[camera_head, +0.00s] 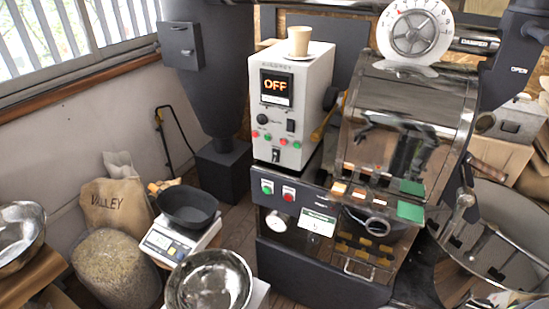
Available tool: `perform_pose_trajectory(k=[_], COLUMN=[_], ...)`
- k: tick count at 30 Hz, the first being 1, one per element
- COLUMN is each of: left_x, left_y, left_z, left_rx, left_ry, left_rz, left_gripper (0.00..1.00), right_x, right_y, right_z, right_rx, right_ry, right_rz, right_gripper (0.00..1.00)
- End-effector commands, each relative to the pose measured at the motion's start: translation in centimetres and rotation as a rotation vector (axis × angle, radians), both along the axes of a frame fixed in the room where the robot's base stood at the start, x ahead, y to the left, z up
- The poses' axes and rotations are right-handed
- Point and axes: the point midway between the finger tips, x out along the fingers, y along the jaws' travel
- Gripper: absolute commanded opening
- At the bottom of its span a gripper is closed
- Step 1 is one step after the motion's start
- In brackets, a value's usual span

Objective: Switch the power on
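A white control box (292,105) stands in the middle of the camera_head view, left of the roaster. Its dark display (277,87) reads OFF in orange letters. Below the display are a black knob (262,119) at the left and a small black switch (291,125) at the right. A row of small red and green buttons (276,137) runs under them. A black toggle (276,155) sits near the bottom of the face. I cannot tell which of these is the power switch. Neither of my grippers is in view.
Lower panel has a green button (267,187) and a red button (289,193). A scale (171,243) with a black bowl and a metal bowl (209,282) stand front left.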

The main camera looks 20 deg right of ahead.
Motion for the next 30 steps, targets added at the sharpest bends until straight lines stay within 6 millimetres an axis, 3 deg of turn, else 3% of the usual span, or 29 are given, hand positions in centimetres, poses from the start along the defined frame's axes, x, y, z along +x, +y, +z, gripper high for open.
perform_pose_trajectory(k=[1, 10, 30], left_x=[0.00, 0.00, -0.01], left_y=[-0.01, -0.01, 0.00], left_z=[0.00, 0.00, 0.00], left_rx=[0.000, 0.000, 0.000], left_ry=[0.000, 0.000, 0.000], left_rz=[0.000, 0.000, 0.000], left_gripper=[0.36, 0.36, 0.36], right_x=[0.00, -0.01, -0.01], right_y=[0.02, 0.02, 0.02], right_z=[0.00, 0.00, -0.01], right_rx=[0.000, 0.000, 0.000], right_ry=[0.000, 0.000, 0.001], right_rz=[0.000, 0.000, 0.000], right_gripper=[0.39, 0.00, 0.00])
